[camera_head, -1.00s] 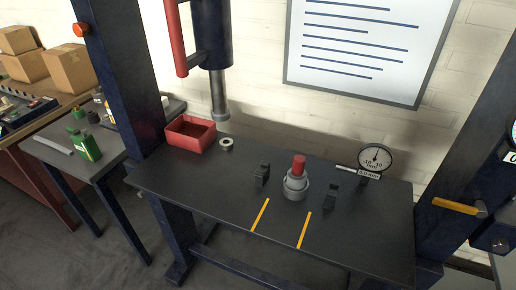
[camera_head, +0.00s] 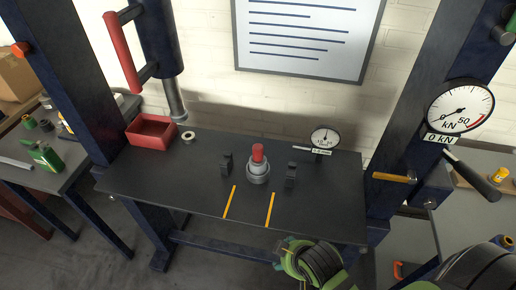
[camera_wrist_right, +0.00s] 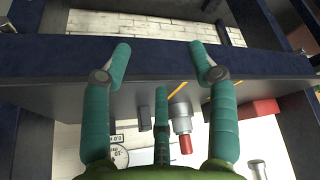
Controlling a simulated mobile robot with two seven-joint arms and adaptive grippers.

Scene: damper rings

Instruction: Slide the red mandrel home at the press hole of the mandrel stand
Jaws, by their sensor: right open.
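The red mandrel (camera_head: 258,153) stands upright in a grey round stand (camera_head: 258,173) on the dark press table. In the right wrist view the red mandrel (camera_wrist_right: 186,144) and the grey stand (camera_wrist_right: 181,112) appear upside down, beyond the fingers. My right gripper (camera_wrist_right: 158,52) is open and empty, its teal fingers spread apart and clear of the mandrel. In the head view a green and black part of my right arm shows at the table's front right edge. How deep the mandrel sits in the stand is hard to tell. My left gripper is in neither view.
Two dark blocks (camera_head: 226,164) (camera_head: 291,174) flank the stand. A small dial gauge (camera_head: 325,139) stands behind right. A red bin (camera_head: 151,131) and a pale ring (camera_head: 188,137) are at the back left. Yellow strips (camera_head: 270,209) mark the clear front. Press columns (camera_head: 425,110) bound the sides.

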